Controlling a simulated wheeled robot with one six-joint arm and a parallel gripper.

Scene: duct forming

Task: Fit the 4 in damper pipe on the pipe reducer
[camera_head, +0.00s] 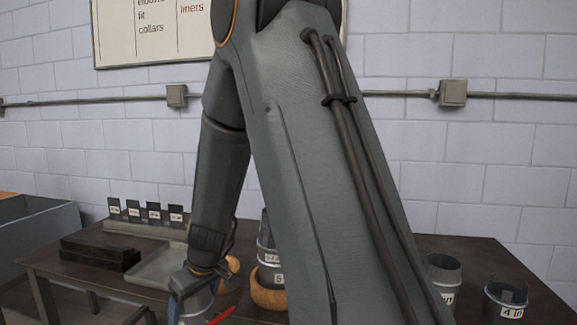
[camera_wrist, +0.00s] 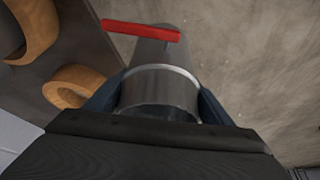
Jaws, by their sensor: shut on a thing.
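My gripper (camera_head: 190,292) is low in front of the table, at the bottom of the head view. It is shut on a grey metal pipe with a red handle, the damper pipe (camera_head: 203,302). In the wrist view the damper pipe (camera_wrist: 160,88) sits between the two dark blue fingers, with its red handle (camera_wrist: 140,30) beyond. The pipe's lower part is cut off in the head view. A stacked metal piece (camera_head: 268,255) with a label starting "5" stands on an orange ring, partly behind my arm. I cannot tell whether it is the pipe reducer.
A metal collar marked "4 in" (camera_head: 507,302) and another labelled one (camera_head: 442,272) stand at the table's right. Black blocks (camera_head: 100,252), a grey tray (camera_head: 155,268) and a rack of labelled plates (camera_head: 150,228) are at left. Orange rings (camera_wrist: 72,88) lie left in the wrist view.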

